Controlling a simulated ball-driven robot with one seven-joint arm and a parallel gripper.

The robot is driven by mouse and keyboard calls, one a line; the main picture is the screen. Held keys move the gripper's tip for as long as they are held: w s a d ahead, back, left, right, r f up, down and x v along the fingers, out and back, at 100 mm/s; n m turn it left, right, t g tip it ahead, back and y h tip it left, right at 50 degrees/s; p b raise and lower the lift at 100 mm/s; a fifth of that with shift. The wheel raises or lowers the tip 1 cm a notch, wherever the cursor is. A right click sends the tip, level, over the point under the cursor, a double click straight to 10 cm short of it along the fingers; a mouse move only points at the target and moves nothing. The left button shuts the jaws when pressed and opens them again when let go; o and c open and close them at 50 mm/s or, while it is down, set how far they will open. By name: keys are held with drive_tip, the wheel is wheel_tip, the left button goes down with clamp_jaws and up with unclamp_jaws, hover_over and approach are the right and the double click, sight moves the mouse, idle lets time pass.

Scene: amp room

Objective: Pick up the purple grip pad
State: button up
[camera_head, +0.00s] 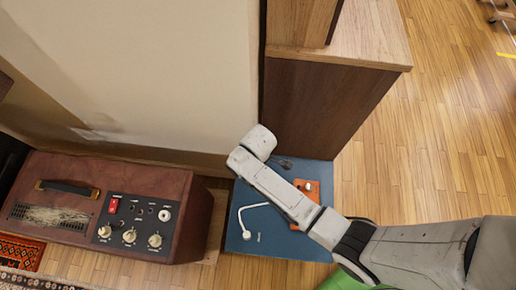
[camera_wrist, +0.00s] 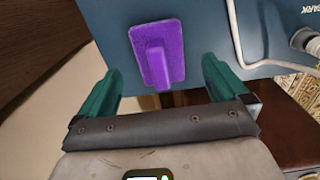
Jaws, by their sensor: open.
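The purple grip pad (camera_wrist: 157,54) shows in the wrist view as a flat rectangle with a raised handle. It lies against the blue surface, near its edge. My gripper (camera_wrist: 163,78) is open, with one green finger on each side of the pad in the picture. The fingers look apart from the pad, and nothing is between them. In the head view my arm reaches over the blue panel, and the pad and gripper fingers are hidden there.
A blue panel (camera_head: 262,222) carries a white cable and an orange box (camera_head: 309,190). A dark red amplifier (camera_head: 100,208) with knobs stands left. A wooden cabinet (camera_head: 318,105) stands behind the panel. Wooden floor (camera_head: 440,130) is open at the right.

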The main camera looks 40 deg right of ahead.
drive_tip(key=shift+w+f+b, duration=0.1)
drive_tip(key=shift+f+b, duration=0.35)
drive_tip(key=shift+f, duration=1.5)
drive_tip(key=shift+c, duration=0.4)
drive_tip(key=c, duration=1.1)
drive_tip(key=shift+r, duration=0.2)
drive_tip(key=shift+r+p, duration=0.3)
drive_tip(key=shift+r, duration=0.35)
drive_tip(key=s+a+r+p, duration=0.1)
drive_tip(key=s+a+r, duration=0.2)
drive_tip(key=s+a+r+p, duration=0.1)
drive_tip(key=s+a+r, duration=0.2)
drive_tip(key=s+r, duration=0.1)
drive_tip(key=s+a+r+p, duration=0.2)
drive_tip(key=s+a+r, duration=0.1)
drive_tip(key=s+r, duration=0.1)
drive_tip(key=shift+r, duration=0.2)
